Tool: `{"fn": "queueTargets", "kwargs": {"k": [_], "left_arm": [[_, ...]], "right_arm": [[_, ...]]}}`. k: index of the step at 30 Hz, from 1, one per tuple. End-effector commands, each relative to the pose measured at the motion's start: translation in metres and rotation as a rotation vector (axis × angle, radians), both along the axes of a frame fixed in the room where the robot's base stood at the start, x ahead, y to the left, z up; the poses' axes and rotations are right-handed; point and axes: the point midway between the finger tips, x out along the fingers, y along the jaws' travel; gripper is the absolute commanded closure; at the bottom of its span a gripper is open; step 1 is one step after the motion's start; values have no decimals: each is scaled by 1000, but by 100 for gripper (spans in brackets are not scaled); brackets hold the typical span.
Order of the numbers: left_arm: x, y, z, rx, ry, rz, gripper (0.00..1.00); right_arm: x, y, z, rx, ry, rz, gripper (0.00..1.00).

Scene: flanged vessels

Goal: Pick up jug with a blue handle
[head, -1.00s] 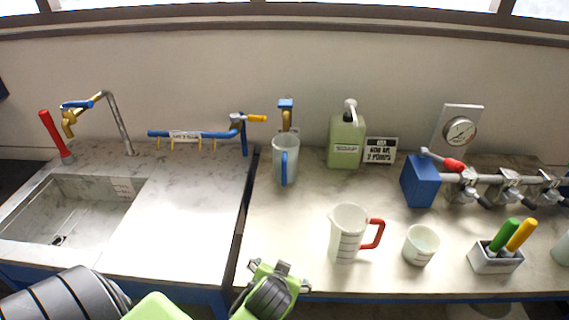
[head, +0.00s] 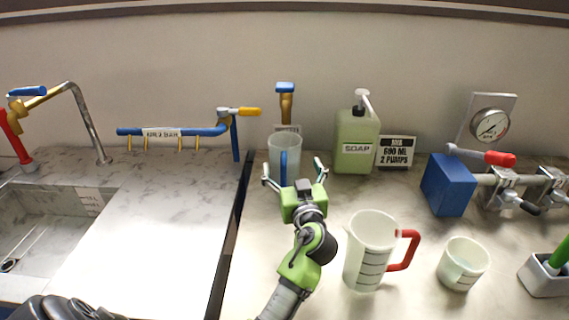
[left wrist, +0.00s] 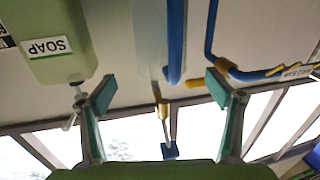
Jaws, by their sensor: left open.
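The jug with a blue handle (head: 274,152) is a translucent pale vessel upright on the counter, near the back wall. Its blue handle (head: 284,167) faces me. My left gripper (head: 293,169) is open, its fingers spread in front of the jug with nothing between them; the gripper body hides the jug's lower part. In the left wrist view, which is upside down, the jug (left wrist: 149,38) and its handle (left wrist: 175,40) show beyond and between the open fingers (left wrist: 161,90).
A jug with a red handle (head: 370,255) and a small cup (head: 463,264) stand to the right. A green soap bottle (head: 354,142) and sign (head: 396,152) are right of the blue-handled jug. A blue pipe rail (head: 190,132) and a sink (head: 40,228) are left.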

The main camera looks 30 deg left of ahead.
Motion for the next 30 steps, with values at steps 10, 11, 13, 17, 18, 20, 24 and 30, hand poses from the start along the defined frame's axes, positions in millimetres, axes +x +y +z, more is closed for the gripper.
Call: {"fn": "queueTargets", "kwargs": {"k": [10, 11, 13, 17, 18, 20, 24, 30], "left_arm": [[34, 32, 0, -1, 2, 0, 16], [35, 33, -1, -1, 2, 0, 16], [39, 37, -1, 1, 4, 1, 16], [52, 51, -4, 3, 4, 1, 16], [56, 55, -4, 3, 3, 1, 16], [62, 60, -5, 2, 3, 1, 16], [70, 67, -6, 0, 4, 1, 16], [71, 68, -7, -1, 4, 0, 16]], "right_arm": [[-2, -3, 7, -4, 4, 0, 60], [-1, -3, 7, -4, 2, 0, 60], [2, -3, 8, -3, -1, 0, 60], [4, -1, 12, -2, -5, -1, 60], [4, -1, 13, -1, -4, -1, 60], [4, 1, 13, 0, -5, -1, 60], [4, 5, 13, 6, -5, -2, 60], [4, 8, 13, 9, -5, -2, 60]]}}
